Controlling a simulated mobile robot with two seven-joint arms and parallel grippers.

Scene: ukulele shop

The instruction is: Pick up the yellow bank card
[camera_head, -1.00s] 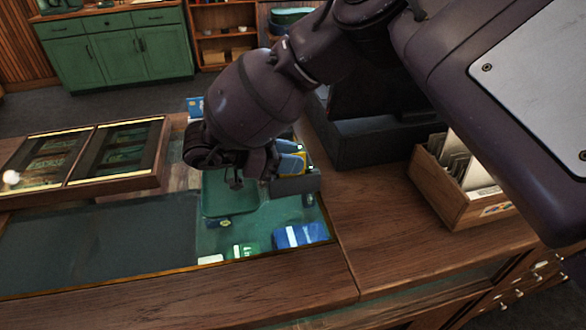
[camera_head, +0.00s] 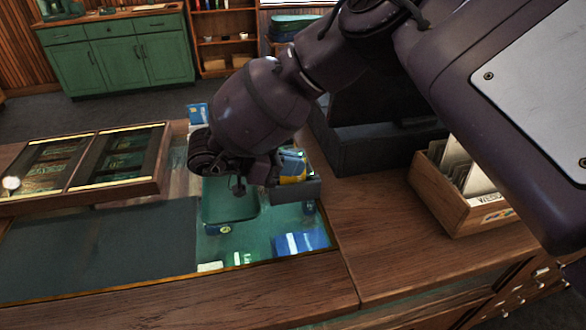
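My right arm reaches in from the upper right, and its dark gripper (camera_head: 238,184) hangs over the counter, above a green tray (camera_head: 228,210). Its fingers are small and dark, so I cannot tell whether they are open or shut or hold anything. No yellow bank card can be made out clearly. A yellow patch with blue (camera_head: 292,179) shows just right of the gripper, at a small dark holder (camera_head: 298,190); I cannot tell whether it is a card or packets. The gripper partly hides this area. My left gripper is not in view.
A glass counter panel (camera_head: 290,243) shows blue and white items. A dark mat (camera_head: 110,245) lies left, with a framed display case (camera_head: 90,165) behind it. A wooden box (camera_head: 440,200) of upright cards stands right. Bare wood (camera_head: 375,220) lies between. Green cabinets (camera_head: 115,55) stand behind.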

